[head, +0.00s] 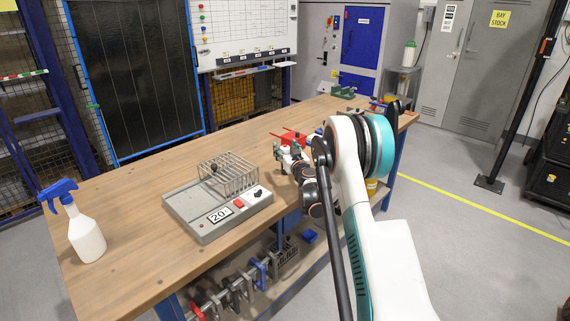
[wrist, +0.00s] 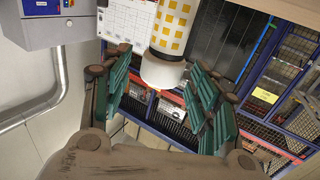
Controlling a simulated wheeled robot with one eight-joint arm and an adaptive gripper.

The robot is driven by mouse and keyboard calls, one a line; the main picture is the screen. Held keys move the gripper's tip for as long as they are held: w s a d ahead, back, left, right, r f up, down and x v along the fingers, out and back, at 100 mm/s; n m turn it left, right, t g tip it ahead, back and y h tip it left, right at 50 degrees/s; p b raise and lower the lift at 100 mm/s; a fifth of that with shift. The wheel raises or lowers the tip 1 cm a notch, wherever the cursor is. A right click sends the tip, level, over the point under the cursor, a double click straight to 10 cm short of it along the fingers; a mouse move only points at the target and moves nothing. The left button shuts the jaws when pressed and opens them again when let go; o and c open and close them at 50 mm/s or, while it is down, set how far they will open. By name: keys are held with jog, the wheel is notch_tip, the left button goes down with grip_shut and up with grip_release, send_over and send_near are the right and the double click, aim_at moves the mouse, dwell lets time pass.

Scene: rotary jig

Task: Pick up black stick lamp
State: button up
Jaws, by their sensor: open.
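I cannot make out a black stick lamp for certain in either view. In the head view my gripper (head: 282,152) is low over the bench, near a red object (head: 290,136), and partly hidden by my arm. In the wrist view my gripper (wrist: 160,92) is open, with green-padded fingers spread apart. A white cylinder with yellow squares (wrist: 172,30) shows between and above the fingers. I cannot tell whether it touches them. A long black rod (head: 338,240) runs down in front of my arm. I cannot tell whether it is part of me.
The wooden bench (head: 130,190) carries a grey jig with a wire cage (head: 212,228) and a spray bottle (head: 85,235). A green object (head: 343,92) is at its far end. A black pole (head: 520,90) stands at right.

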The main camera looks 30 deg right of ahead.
jog(key=shift+w+d, duration=0.1)
jog(key=shift+w, duration=0.5)
grip_shut()
